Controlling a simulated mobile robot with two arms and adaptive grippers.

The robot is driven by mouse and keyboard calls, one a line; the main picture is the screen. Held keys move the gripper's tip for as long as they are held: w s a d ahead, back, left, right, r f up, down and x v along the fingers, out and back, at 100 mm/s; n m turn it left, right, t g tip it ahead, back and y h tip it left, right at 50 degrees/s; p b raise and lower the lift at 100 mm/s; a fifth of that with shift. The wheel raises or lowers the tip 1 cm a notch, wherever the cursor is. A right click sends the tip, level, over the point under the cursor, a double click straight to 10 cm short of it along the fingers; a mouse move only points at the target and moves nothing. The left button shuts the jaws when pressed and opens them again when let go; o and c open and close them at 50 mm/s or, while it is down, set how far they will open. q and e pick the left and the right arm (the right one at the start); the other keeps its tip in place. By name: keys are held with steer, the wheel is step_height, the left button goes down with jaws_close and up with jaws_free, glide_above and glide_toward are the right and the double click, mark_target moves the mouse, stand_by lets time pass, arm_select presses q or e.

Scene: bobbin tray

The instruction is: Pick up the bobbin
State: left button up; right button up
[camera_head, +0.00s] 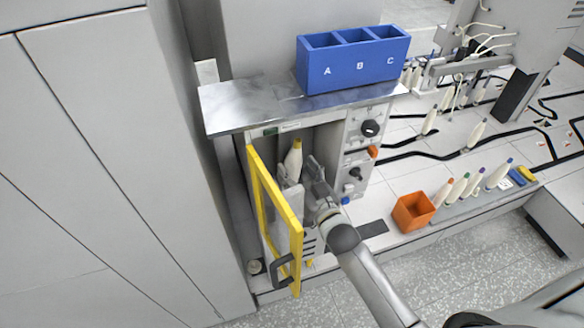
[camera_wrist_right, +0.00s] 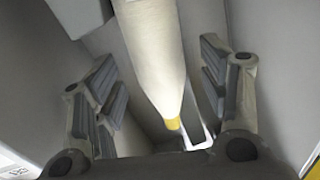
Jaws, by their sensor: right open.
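The bobbin (camera_head: 293,158), cream with a yellow tip, stands inside the open cabinet compartment in the head view. My right gripper (camera_head: 304,184) is inside the cabinet beside it, and its fingers partly hide the bobbin's lower part. In the right wrist view the bobbin (camera_wrist_right: 152,55) shows large between the two spread fingers of my right gripper (camera_wrist_right: 160,88), with its yellow tip toward the palm. Gaps show on both sides, so the gripper is open and not closed on it. My left gripper is not in view.
The cabinet's yellow-framed door (camera_head: 257,192) stands open left of my right arm. A blue bin (camera_head: 345,68) marked A, B, C sits on the metal top (camera_head: 240,108). Knobs line the right panel (camera_head: 356,150). An orange box (camera_head: 413,212) and several bobbins stand at right.

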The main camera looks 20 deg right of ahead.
steer(key=shift+w+a, duration=0.15)
steer(key=shift+w, duration=0.6)
steer(key=shift+w+a, duration=0.1)
steer(key=shift+w, duration=0.6)
steer(key=c, duration=1.1)
steer(key=shift+c, duration=0.3)
steer(key=shift+r, duration=0.1)
